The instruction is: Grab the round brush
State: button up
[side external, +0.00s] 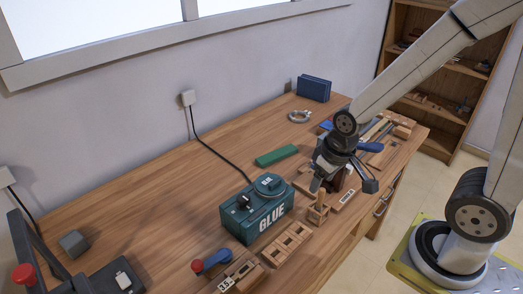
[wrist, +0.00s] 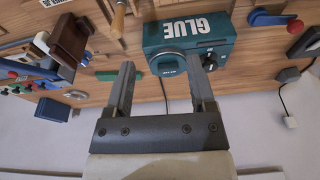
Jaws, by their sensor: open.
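My gripper (side external: 317,183) is over the front part of the wooden workbench, beside the green GLUE machine (side external: 257,210). In the wrist view its two fingers (wrist: 160,68) are apart with nothing held between them. A light wooden upright piece (side external: 318,208) stands just below the gripper in the side view. A wooden handle-like piece (wrist: 118,18) shows at the top of the wrist view, left of the machine; it may be the round brush, but its bristles are not visible. I cannot clearly pick out the round brush in either view.
The GLUE machine (wrist: 190,38) appears inverted in the wrist view, close beyond the fingers. A green block (side external: 277,155) lies behind it. Wooden blocks (side external: 287,243) line the front edge. A black cable crosses the bench. The bench's back left is mostly clear.

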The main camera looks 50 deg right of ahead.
notch_tip(320, 180, down, 4)
jog(key=s+d+m+g+y, duration=0.2)
jog(key=s+d+m+g, duration=0.1)
jog(key=m, duration=0.1)
jog(key=m+t+y, duration=0.8)
jog(key=m+t, duration=0.3)
jog(key=m, duration=1.2)
send_near(320, 204)
jog(key=w, duration=0.2)
jog(key=shift+w+a+r, duration=0.1)
jog(key=shift+a+r, duration=0.1)
jog(key=shift+r, duration=0.2)
jog(key=shift+x, duration=1.3)
jog(key=shift+a, duration=0.1)
